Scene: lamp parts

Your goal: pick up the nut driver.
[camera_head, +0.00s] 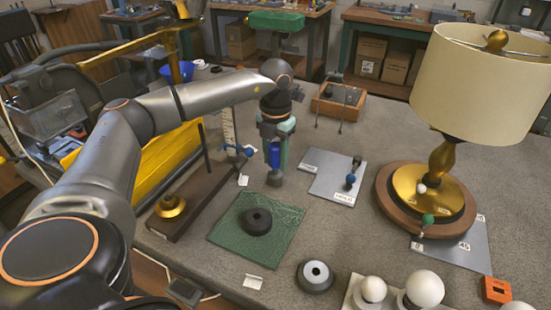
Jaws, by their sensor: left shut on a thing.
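My left gripper (274,160) points straight down above the grey mat near the middle of the camera_head view. It is shut on a slim blue-handled tool, which looks like the nut driver (273,153). The fingers hide much of the tool, and a dark grey end shows low between them. I cannot tell whether that end touches the mat. A light grey plate with labels (326,171) lies just right of the gripper, and a small blue-and-dark tool (352,175) stands upright on it. My right gripper is not in view.
A lamp with a cream shade (488,85) stands on a round wooden base at right. A green mat with a black disc (257,222), a brass piece on a dark stand (170,206) and white bulbs (424,288) are nearer. A wooden tray (338,100) is behind.

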